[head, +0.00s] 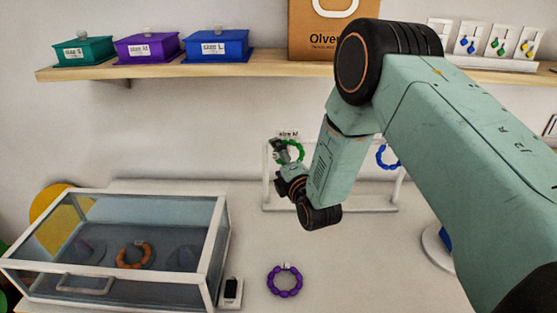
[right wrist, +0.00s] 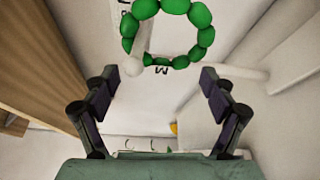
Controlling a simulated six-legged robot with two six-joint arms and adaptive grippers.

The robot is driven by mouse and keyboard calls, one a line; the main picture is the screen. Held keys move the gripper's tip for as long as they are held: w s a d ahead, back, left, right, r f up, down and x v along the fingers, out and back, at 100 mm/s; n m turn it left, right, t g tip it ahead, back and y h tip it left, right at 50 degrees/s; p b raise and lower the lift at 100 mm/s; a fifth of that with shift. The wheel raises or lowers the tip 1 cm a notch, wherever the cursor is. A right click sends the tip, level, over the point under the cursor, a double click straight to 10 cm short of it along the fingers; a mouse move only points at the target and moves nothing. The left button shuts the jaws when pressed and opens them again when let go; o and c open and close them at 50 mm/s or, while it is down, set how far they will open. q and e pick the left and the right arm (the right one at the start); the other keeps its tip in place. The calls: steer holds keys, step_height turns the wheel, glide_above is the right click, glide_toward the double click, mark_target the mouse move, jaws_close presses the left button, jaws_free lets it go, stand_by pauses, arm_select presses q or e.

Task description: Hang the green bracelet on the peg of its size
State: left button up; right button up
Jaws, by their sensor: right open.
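The green bracelet (head: 295,152) is at the white rack (head: 330,209), just below a card (head: 288,134) that reads size M. In the right wrist view the bracelet (right wrist: 200,15) is at the top, with a white ball-ended peg (right wrist: 132,67) showing inside its left part. It appears to hang around that peg, and an M label shows behind its beads. My right gripper (right wrist: 160,90) is open, its fingers apart and empty, with the bracelet beyond the fingertips. In the head view my right gripper (head: 279,152) partly covers the bracelet. My left gripper is out of view.
A blue bracelet (head: 388,157) hangs at the rack's right side, partly behind my arm. A purple bracelet (head: 284,281) lies on the table. A glass case (head: 215,258) at left holds an orange bracelet (head: 133,255). A shelf (head: 280,68) with boxes runs above.

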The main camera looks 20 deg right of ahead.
steer(key=s, duration=1.2)
steer(key=shift+a+r, duration=0.3)
steer(key=shift+r, duration=0.05)
steer(key=shift+w, duration=0.1)
steer(key=w, duration=1.1)
steer(key=shift+w+d+f, duration=0.3)
steer(key=shift+w, duration=0.1)
steer(key=shift+s+r+p, duration=0.1)
steer(key=shift+r+p, duration=0.35)
steer(key=shift+r, duration=0.05)
steer(key=shift+f, duration=0.1)
